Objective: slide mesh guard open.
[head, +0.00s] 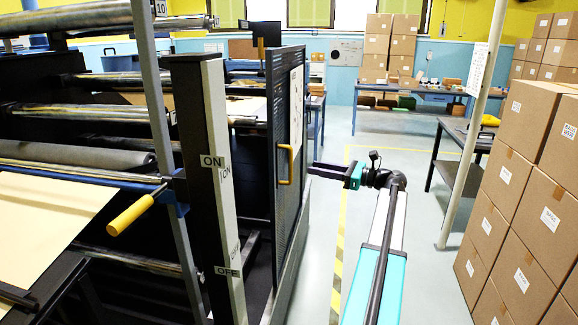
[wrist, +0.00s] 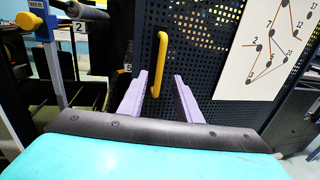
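The mesh guard (head: 259,130) is a dark perforated panel on the side of the machine. It carries a yellow handle (head: 285,165) on its face. In the wrist view the mesh guard (wrist: 195,45) fills the upper middle, and the handle (wrist: 161,60) stands upright ahead. My gripper (head: 312,170) is to the right of the handle in the head view, with a gap seen between them. In the wrist view my gripper (wrist: 160,76) is open, its two lavender fingers spread with the handle's lower part between them in the picture. Nothing is held.
A white sheet with numbered dots (wrist: 270,45) is on the guard's right part. A post with ON and OFF labels (head: 207,180) stands left of the guard. Stacked cardboard boxes (head: 520,190) stand at the right. The floor with a striped line (head: 339,250) is clear between.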

